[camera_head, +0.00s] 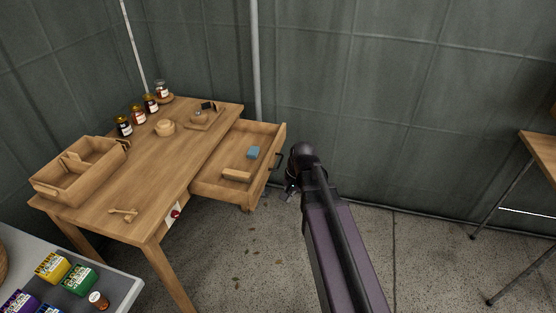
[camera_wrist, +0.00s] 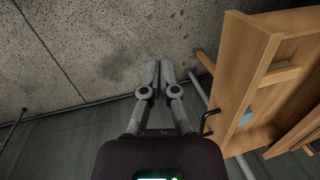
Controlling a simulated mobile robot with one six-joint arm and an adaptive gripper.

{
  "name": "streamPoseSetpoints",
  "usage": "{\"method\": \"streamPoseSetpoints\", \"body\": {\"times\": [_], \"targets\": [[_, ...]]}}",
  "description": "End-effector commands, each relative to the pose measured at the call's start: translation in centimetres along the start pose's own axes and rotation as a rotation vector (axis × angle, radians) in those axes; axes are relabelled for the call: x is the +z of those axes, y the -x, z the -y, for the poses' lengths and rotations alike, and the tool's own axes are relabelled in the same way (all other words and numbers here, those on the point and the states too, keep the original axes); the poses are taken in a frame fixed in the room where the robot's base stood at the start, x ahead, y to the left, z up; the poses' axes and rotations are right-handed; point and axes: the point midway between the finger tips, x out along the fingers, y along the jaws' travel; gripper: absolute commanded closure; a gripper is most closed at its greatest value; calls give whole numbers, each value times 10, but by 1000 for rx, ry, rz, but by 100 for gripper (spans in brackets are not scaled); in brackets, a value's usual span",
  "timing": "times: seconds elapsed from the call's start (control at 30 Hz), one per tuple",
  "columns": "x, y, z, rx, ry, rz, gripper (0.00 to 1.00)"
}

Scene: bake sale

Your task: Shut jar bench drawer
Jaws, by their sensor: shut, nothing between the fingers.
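The wooden bench (camera_head: 150,160) stands at the left in the head view. Its drawer (camera_head: 212,188) is pulled well out toward the right. A blue block (camera_head: 253,153) and a small wooden piece (camera_head: 237,175) lie inside the drawer. The drawer has a dark bar handle (camera_head: 275,161) on its front; the handle also shows in the wrist view (camera_wrist: 207,122). My gripper (camera_wrist: 160,66) is shut and empty, pointing past the drawer front with a gap to the handle. In the head view my arm mostly hides the gripper, just right of the drawer front.
Several jars (camera_head: 138,115), a wooden box (camera_head: 75,180) and small wooden items are on the bench top. A grey table (camera_head: 120,290) with coloured packets is at the lower left. Another table (camera_head: 543,150) stands at the right. The floor (camera_head: 440,245) between is clear.

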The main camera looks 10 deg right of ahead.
Motion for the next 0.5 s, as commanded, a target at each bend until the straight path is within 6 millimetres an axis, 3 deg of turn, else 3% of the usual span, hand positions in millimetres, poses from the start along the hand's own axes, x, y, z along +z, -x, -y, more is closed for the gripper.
{"method": "streamPoseSetpoints", "body": {"times": [0.03,0.5], "targets": [[-18,-1,7,-32,-83,7,100],[-133,12,40,-310,-879,180,100]]}}
